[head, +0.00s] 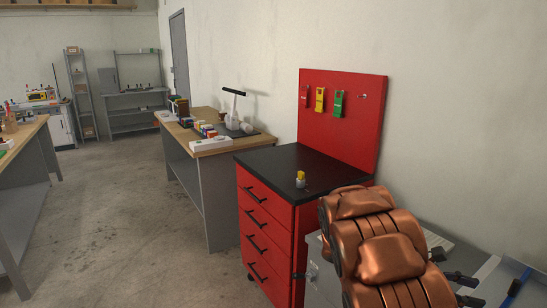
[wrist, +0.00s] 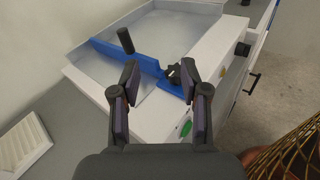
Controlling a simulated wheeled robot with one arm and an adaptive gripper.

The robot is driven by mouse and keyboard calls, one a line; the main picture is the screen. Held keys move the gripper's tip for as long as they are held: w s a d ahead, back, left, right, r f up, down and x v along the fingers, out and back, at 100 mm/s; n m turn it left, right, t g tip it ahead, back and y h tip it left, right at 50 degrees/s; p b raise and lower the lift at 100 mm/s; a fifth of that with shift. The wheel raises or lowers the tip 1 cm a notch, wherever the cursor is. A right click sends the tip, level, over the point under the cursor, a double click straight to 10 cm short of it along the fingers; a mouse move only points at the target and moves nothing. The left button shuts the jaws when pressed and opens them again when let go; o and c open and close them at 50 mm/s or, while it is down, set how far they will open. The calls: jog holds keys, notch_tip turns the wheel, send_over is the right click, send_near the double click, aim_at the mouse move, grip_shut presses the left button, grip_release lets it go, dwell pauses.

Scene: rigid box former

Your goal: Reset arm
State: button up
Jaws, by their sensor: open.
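My gripper (wrist: 160,76) is open and empty in the wrist view, its two dark fingers spread apart. Beyond the fingertips is the box former (wrist: 90,84), a white-edged grey tray with a blue bar (wrist: 110,50) across it. A black upright handle (wrist: 125,40) stands by the bar, and a small dark fitting shows between the fingertips. I cannot tell whether the fingers touch anything.
A red drawer cabinet (head: 262,226) with a black top stands beside my arm, with a small yellow-and-grey item (head: 300,179) on it. A red pegboard (head: 341,140) rises behind it. A wooden-topped workbench (head: 208,145) is farther back. Open floor (head: 120,220) lies left.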

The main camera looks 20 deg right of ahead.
jog(key=s+a+m+t+y+p, duration=0.1)
jog(key=s+a+m+t+y, duration=0.1)
jog(key=a, duration=1.1)
jog(key=s+a+r+m+t+y+p, duration=0.1)
jog(key=s+a+m+t+y, duration=0.2)
jog(key=a+y, duration=0.4)
jog(key=s+a+r+m+t+y+p, duration=0.1)
jog(key=s+a+m+y, duration=0.3)
jog(key=a, duration=1.5)
jog(key=s+t, duration=0.1)
jog(key=s, duration=0.1)
jog(key=shift+s+r+t, duration=0.15)
jog(key=shift+s+t, duration=0.15)
jog(key=shift+s, duration=0.05)
jog(key=shift+d, duration=0.1)
